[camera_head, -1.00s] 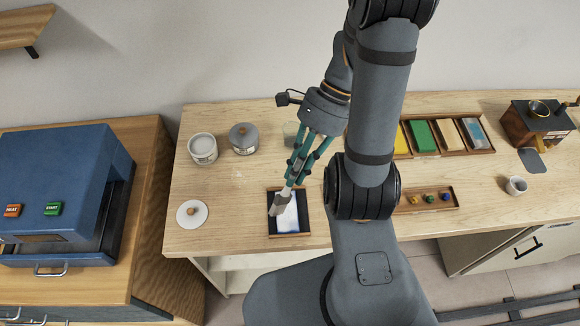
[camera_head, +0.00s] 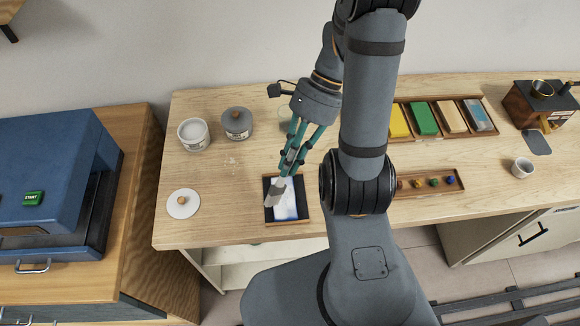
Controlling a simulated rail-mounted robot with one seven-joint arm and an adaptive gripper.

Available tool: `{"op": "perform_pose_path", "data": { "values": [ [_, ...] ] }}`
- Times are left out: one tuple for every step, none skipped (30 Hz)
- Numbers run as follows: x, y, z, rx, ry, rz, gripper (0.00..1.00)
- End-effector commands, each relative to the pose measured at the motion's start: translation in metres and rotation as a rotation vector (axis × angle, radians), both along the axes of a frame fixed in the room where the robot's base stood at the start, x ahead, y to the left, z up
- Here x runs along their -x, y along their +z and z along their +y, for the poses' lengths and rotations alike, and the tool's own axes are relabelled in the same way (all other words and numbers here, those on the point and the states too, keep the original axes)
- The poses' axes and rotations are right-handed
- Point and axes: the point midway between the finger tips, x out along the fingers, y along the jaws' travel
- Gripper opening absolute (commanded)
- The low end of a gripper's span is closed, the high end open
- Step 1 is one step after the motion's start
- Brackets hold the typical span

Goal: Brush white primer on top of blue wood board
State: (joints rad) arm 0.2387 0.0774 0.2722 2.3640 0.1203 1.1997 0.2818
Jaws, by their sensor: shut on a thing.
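My gripper (camera_head: 293,160) is shut on a brush (camera_head: 276,192) with a pale, wide head. The brush is tilted, its head at the left part of a board in a dark, wood-edged tray (camera_head: 304,213). The board (camera_head: 290,207) shows a large white patch with some blue along its lower part. Whether the bristles touch it I cannot tell. An open jar of white primer (camera_head: 194,134) stands at the back left of the table. A white round lid with a wooden knob (camera_head: 183,203) lies at the front left.
A blue machine (camera_head: 55,185) stands left. My arm hides the table's middle.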

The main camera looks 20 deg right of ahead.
Motion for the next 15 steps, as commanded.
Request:
{"op": "perform_pose_path", "data": {
  "values": [
    [-0.005,0.004,-0.001,0.001,-0.001,0.0,0.0],
    [-0.007,0.003,-0.001,0.0,0.0,0.001,0.0],
    [-0.011,0.003,-0.002,0.0,-0.001,0.0,0.0],
    [-0.013,0.003,-0.003,0.0,0.0,0.002,0.0],
    [-0.016,0.003,-0.003,-0.001,0.0,0.001,0.0],
    [-0.02,0.003,-0.004,-0.001,0.0,0.001,0.0],
    [-0.022,0.003,-0.004,-0.001,0.0,0.001,0.0],
    [-0.025,0.003,-0.005,-0.001,0.0,0.001,0.0],
    [-0.028,0.003,-0.005,-0.001,0.0,0.001,0.0],
    [-0.031,0.003,-0.006,-0.001,0.001,0.001,0.0],
    [-0.034,0.003,-0.006,-0.001,0.002,0.001,0.0],
    [-0.037,0.003,-0.007,-0.001,0.003,0.001,0.0],
    [-0.04,0.004,-0.008,-0.001,0.003,-0.001,0.0],
    [-0.043,0.003,-0.008,-0.001,0.003,0.001,0.0],
    [-0.046,0.003,-0.009,-0.001,0.004,0.0,0.0]
  ]
}}
